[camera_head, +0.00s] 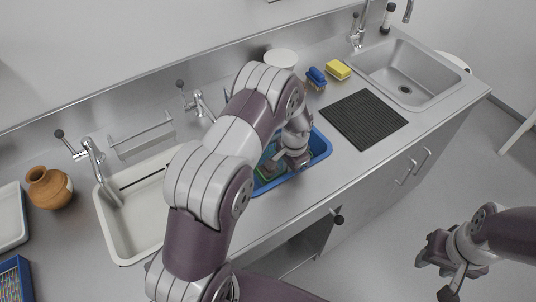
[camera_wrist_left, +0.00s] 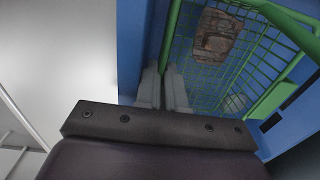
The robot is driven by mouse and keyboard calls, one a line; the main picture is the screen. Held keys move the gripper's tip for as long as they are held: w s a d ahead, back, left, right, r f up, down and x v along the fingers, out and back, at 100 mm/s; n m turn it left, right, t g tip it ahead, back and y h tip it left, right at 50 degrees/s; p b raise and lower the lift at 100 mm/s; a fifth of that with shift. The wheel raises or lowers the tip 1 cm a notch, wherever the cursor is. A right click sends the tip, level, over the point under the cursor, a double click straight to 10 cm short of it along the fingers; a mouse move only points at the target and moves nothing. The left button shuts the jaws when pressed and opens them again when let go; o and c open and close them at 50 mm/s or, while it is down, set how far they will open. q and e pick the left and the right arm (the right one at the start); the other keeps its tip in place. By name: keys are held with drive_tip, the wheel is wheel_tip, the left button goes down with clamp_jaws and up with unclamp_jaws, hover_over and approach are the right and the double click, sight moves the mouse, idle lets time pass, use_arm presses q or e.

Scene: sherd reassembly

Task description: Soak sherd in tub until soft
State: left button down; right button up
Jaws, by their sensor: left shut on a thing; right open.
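The blue tub (camera_head: 324,148) stands on the counter, partly hidden behind my left arm. Inside it is a green wire basket (camera_wrist_left: 288,27). A brown, rough sherd (camera_wrist_left: 217,36) lies on the mesh in the left wrist view. My left gripper (camera_wrist_left: 163,84) is shut on the basket's green rim at one side; in the head view it reaches down into the tub (camera_head: 270,170). I cannot tell how deep any water is. My right gripper (camera_head: 436,276) is open and empty, out over the floor in front of the cabinets.
A white basin (camera_head: 116,236) and a brown pot (camera_head: 48,188) are on the left. A black ribbed mat (camera_head: 363,119), a blue brush (camera_head: 316,77) and a yellow sponge (camera_head: 338,70) lie right of the tub. A steel sink (camera_head: 405,75) is at far right.

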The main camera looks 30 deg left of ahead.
use_arm(q)
wheel_tip(320, 180, up, 11)
drive_tip(key=p, duration=0.8)
drive_tip(key=shift+r, duration=0.2)
idle(1.7)
wheel_tip(320, 180, up, 5)
drive_tip(key=p, duration=0.4)
drive_tip(key=shift+f, duration=0.1)
drive_tip(key=shift+d, duration=0.1)
